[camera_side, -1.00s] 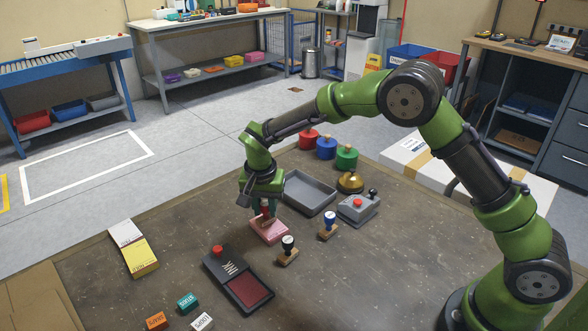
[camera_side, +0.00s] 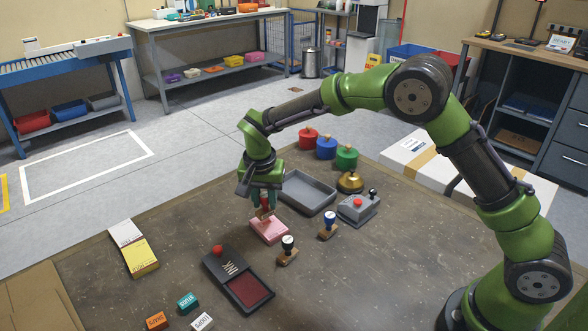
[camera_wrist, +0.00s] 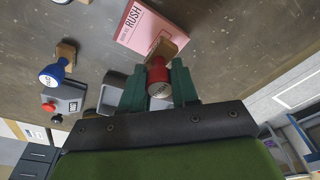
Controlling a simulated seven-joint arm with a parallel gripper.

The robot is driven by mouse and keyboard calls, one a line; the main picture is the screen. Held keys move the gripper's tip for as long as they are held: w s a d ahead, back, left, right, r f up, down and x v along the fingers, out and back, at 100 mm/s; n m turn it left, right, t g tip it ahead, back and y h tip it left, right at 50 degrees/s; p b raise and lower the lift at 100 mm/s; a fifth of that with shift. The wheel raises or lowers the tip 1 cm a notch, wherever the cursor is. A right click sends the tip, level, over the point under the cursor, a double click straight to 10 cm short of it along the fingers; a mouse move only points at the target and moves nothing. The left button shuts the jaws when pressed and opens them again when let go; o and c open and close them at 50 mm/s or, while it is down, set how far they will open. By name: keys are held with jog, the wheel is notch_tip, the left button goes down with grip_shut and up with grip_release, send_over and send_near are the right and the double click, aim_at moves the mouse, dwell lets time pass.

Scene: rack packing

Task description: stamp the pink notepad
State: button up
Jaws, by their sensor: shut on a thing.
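The pink notepad (camera_side: 269,231) lies on the brown work table in front of the grey tray. In the wrist view, the notepad (camera_wrist: 148,29) shows the lettering "RUSH" on its face, with smaller text beside it. My gripper (camera_side: 265,203) is above the notepad, shut on a red-handled stamp with a wooden base (camera_side: 264,214). The held stamp (camera_wrist: 160,76) also shows between my fingers in the wrist view, overlapping the notepad's near edge. Its underside is hidden. The open ink pad (camera_side: 249,289) lies nearer the camera, with a dark red surface.
A black-handled stamp (camera_side: 288,250) and a blue-handled stamp (camera_side: 328,226) stand right of the notepad. The grey tray (camera_side: 309,207), a brass bell (camera_side: 350,182) and a grey control box (camera_side: 359,209) are behind. A yellow-and-white pad (camera_side: 138,255) lies left; the table between is clear.

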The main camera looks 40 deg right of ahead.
jog(key=shift+r, duration=2.2)
jog(key=shift+r, duration=0.1)
